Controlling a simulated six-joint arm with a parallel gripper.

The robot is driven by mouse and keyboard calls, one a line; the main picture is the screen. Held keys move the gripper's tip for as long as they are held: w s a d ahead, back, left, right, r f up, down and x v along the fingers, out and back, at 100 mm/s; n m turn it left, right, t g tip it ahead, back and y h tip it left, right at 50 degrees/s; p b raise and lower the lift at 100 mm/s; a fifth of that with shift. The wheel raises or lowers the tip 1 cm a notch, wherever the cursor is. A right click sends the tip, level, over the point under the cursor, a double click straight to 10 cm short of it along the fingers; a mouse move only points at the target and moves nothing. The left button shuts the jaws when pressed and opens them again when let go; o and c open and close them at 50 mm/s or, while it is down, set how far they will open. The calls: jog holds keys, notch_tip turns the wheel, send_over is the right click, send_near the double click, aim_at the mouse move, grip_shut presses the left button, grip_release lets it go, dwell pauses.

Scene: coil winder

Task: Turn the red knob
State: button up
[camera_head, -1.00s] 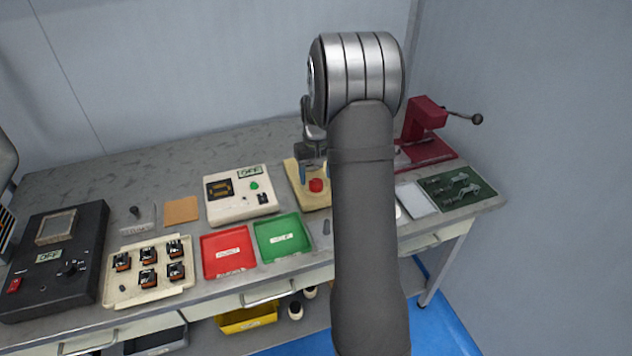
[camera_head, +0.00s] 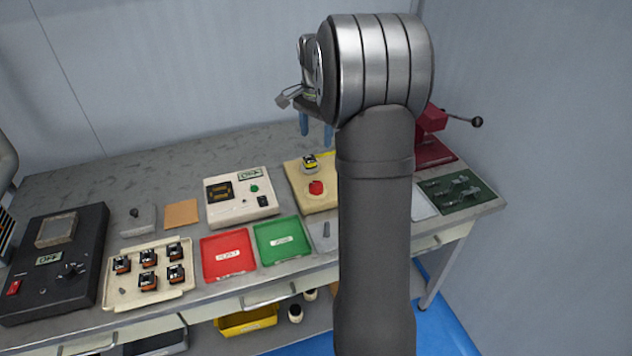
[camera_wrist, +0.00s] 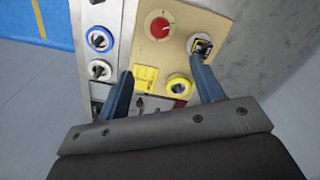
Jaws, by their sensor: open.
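The red knob (camera_head: 316,187) sits on the front part of a beige box (camera_head: 299,190) in the head view. In the wrist view the red knob (camera_wrist: 160,27) is round with a light pointer line, on the beige panel (camera_wrist: 180,15). My gripper (camera_head: 316,131) is raised above and behind the box, apart from the knob. Its blue fingers (camera_wrist: 162,65) are spread with nothing held between them. My arm covers the box's right side.
Left of the beige box stand a white device (camera_head: 240,208), a red tray (camera_head: 228,275) and a green tray (camera_head: 283,258). A pale tray (camera_head: 110,298) holds several orange-black parts. A dark red press (camera_head: 434,152) with a lever and a green mat (camera_head: 470,203) are right of my arm.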

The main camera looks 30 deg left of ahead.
aim_at(316, 185)
notch_tip(316, 185, down, 17)
jog(key=shift+f, duration=0.15)
dwell(0.5)
jog(key=c, duration=1)
